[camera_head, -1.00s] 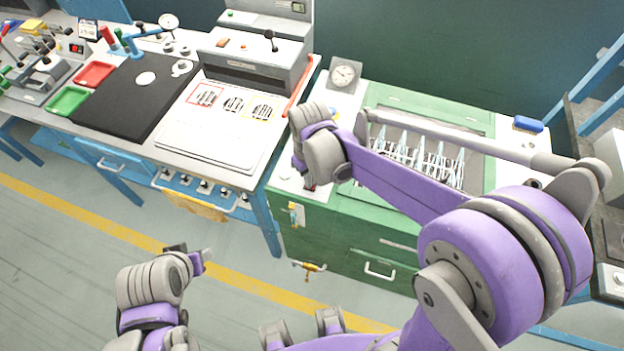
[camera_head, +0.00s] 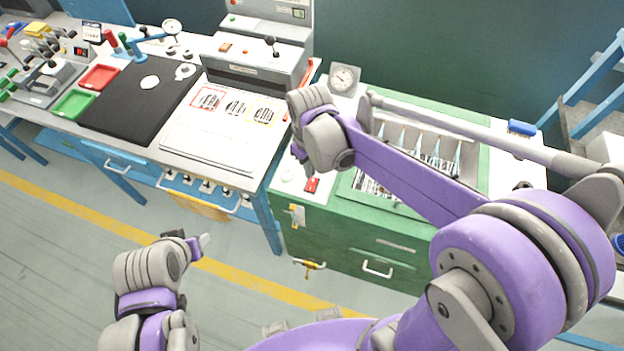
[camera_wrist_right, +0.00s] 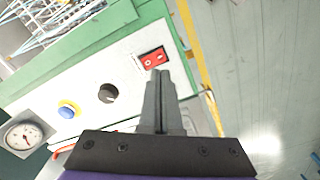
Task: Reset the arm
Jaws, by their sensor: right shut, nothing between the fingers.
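My right arm (camera_head: 410,180) reaches from the lower right over the green cabinet, its wrist bent down near the cabinet's left edge. My right gripper (camera_wrist_right: 158,78) is shut and empty in the right wrist view, its fingers together above the cabinet's white control strip beside a red switch (camera_wrist_right: 154,57). In the head view its fingers are mostly hidden behind the wrist. My left arm (camera_head: 150,275) is folded at the lower left over the floor.
The green cabinet (camera_head: 340,245) holds a tray of thin rods beneath my right arm. The left bench carries a black mat (camera_head: 130,105), red and green trays. The floor in front is clear.

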